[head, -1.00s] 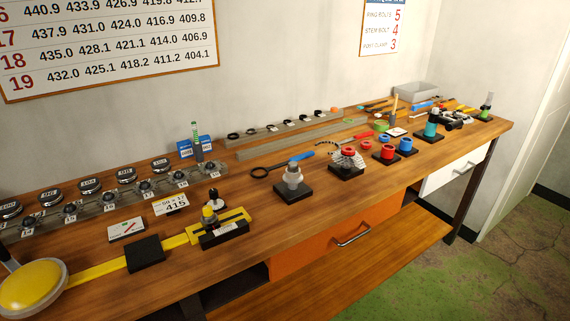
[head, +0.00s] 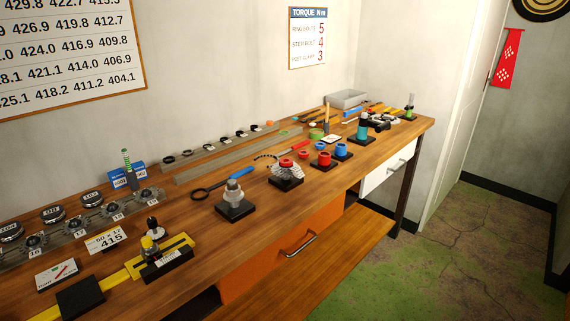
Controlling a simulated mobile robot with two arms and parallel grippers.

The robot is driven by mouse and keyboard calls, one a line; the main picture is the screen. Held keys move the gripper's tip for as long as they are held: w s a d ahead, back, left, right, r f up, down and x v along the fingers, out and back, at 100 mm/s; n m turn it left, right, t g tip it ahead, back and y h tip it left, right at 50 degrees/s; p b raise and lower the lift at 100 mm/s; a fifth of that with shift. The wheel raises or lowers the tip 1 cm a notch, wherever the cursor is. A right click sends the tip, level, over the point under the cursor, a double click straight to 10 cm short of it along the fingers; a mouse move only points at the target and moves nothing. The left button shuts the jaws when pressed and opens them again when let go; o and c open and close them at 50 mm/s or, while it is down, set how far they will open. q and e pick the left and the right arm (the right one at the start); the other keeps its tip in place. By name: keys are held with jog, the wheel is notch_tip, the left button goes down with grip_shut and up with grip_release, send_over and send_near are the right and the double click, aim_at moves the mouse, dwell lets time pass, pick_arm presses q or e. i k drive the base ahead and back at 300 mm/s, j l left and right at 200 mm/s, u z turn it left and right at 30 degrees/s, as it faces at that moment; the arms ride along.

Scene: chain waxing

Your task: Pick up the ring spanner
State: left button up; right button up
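A long tool with a dark open ring at one end and a blue handle (head: 236,174) lies on the wooden workbench (head: 150,211) in the head view. It looks like the ring spanner. Its ring end points left and its handle points to the back right. It lies behind a grey metal part on a black block (head: 235,208), apart from it as far as I can tell. Neither of my grippers is in view.
A red-handled tool with a chain (head: 292,142) lies behind a cassette on a black stand (head: 286,181). Red and blue cups (head: 324,160) stand to the right. A yellow gauge (head: 160,257) is at the front left. Free floor (head: 450,260) lies right of the bench.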

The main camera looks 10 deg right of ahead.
aim_at(236, 176)
jog(key=i+l+u, duration=0.15)
jog(key=i+u, duration=0.25)
jog(key=i+l+u, duration=0.4)
jog(key=j, duration=0.1)
